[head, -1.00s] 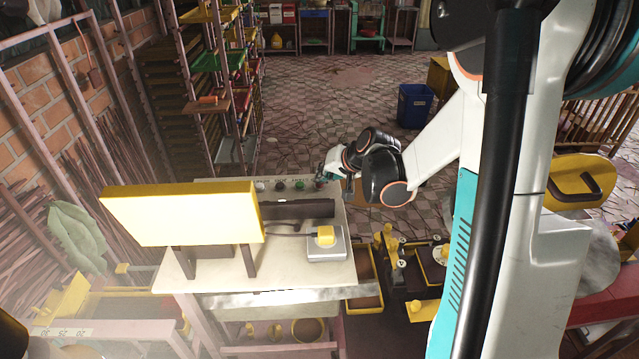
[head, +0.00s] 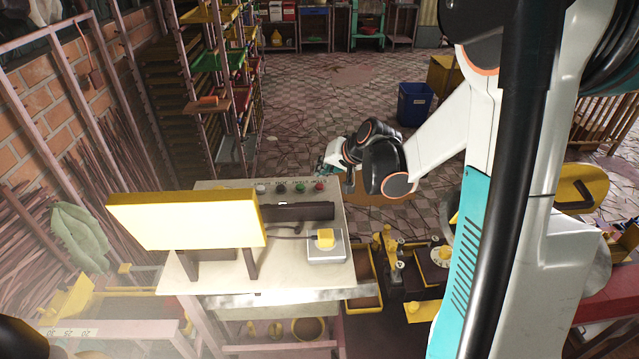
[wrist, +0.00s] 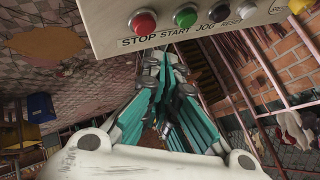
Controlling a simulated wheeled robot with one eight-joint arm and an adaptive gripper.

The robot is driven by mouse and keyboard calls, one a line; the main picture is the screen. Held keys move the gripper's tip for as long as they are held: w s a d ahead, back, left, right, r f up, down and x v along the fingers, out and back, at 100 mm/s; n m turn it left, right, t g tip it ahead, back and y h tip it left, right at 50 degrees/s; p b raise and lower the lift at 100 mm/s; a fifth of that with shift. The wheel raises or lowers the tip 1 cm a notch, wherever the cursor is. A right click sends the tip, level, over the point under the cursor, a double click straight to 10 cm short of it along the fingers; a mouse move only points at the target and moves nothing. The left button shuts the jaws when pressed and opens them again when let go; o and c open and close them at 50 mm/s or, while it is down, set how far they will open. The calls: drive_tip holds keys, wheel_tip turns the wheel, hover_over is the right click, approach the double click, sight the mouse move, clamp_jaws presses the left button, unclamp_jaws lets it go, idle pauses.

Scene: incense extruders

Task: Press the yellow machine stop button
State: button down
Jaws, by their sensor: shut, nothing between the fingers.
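The red button (wrist: 143,22) is labelled STOP on the cream control panel (wrist: 105,27) in the wrist view. In the head view the red button (head: 319,187) is the rightmost in the row along the far edge of the console, behind the yellow box-shaped top (head: 185,218). My gripper (wrist: 165,62) has its teal fingers shut and empty, just below the panel edge in the wrist view, apart from the button. In the head view my gripper (head: 326,171) is just beyond the panel's far edge, close to the red button, partly hidden by my wrist.
Beside STOP are a green START button (wrist: 186,15), a black JOG button (wrist: 219,11) and a white button (wrist: 247,8). A rack (head: 205,90) stands left; a blue bin (head: 414,104) stands on open floor beyond.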

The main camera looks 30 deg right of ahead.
sight(322, 185)
drive_tip(key=shift+r+p, duration=1)
drive_tip(key=shift+r, duration=0.8)
